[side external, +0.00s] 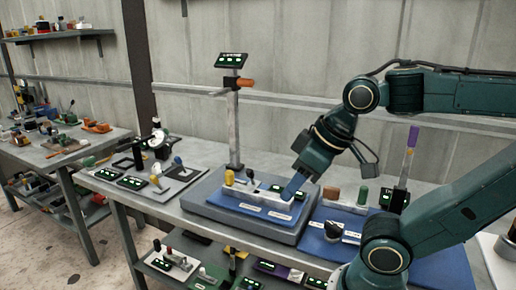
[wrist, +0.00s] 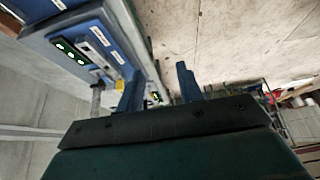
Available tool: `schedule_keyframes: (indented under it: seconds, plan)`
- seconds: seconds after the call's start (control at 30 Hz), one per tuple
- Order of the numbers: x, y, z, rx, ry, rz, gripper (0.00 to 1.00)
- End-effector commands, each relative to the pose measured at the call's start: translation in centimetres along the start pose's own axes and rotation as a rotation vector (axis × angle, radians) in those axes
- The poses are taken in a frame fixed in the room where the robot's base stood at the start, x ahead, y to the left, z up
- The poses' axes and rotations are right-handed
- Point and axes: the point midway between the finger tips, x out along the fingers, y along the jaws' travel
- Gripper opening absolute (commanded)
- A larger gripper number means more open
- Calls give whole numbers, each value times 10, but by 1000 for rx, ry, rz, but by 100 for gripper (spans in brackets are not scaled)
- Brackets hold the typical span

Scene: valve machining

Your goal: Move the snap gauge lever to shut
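My gripper (side external: 293,187) is above the right part of a blue panel (side external: 238,205) on a raised grey block in the side external view. Its blue fingers show apart with a gap in the wrist view (wrist: 160,86), and I see nothing held between them. I cannot tell for certain which part is the snap gauge lever. My fingers partly hide the fixture's right end, and contact there is unclear. A pale peg (wrist: 97,98) shows left of the fingers in the wrist view.
A post with a display (side external: 231,60) and an orange handle stands behind the block. To the right, another blue panel (side external: 343,217) holds a black knob and an orange and a green piece. Dial gauge gear (side external: 158,140) stands left. A lower shelf holds several devices.

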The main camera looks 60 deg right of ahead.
Motion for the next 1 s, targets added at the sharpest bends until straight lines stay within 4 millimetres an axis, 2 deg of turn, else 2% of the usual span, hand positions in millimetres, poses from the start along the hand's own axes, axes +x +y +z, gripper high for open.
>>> schedule_keyframes:
  seconds: [0.03, 0.2, 0.23, 0.37, 0.57, 1.0]
  plan:
    - [0, 0, 0, 0, 0, 0, 36]
    - [0, 1, -2, -10, -2, 4, 3]
    - [1, 2, -3, -15, -3, 6, 0]
    - [3, 7, -11, -62, -15, 22, 0]
    - [12, 22, -36, -208, -54, 73, 0]
    - [52, 68, -98, -660, -234, 197, 0]
